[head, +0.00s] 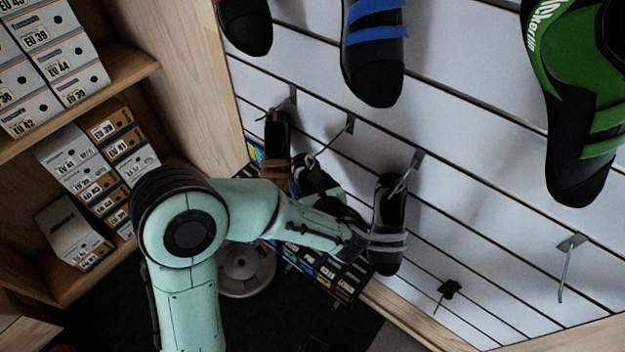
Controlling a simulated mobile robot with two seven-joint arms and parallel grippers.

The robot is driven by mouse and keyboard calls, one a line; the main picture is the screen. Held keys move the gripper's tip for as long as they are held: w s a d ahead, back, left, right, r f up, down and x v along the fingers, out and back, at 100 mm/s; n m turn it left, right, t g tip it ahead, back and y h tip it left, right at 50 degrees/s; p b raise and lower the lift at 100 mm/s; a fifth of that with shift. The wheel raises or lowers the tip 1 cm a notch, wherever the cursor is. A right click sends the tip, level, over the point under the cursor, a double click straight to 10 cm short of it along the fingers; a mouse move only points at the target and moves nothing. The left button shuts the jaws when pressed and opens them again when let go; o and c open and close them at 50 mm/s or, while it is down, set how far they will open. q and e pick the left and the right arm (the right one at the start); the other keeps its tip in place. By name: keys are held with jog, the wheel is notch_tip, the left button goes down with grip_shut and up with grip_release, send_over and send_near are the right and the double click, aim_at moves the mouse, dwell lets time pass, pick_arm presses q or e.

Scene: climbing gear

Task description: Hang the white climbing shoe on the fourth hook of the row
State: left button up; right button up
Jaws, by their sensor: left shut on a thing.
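A dark climbing shoe with pale grey-white straps (388,218) is upright against the slatted wall, toe down. It is the palest-strapped shoe in view; no wholly white shoe shows. Its heel end and loop are at a metal hook (417,161); I cannot tell whether the loop is fully over it. My left gripper (364,242) is shut on this shoe from its left side, near the straps. The fingertips are partly hidden. Two hooks (350,124) (293,93) sit up and left in the row, and an empty hook (570,243) sits at the right. My right gripper is not in view.
A brown-strapped shoe (277,148) hangs left, with a dark item behind my arm. Blue-strapped (375,55) and green (585,110) shoes hang above. Shelves with shoe boxes (95,165) stand left.

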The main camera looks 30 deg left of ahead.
pick_arm(q)
jog(key=s+r, duration=0.1)
jog(key=s, duration=0.8)
jog(key=shift+a, duration=0.35)
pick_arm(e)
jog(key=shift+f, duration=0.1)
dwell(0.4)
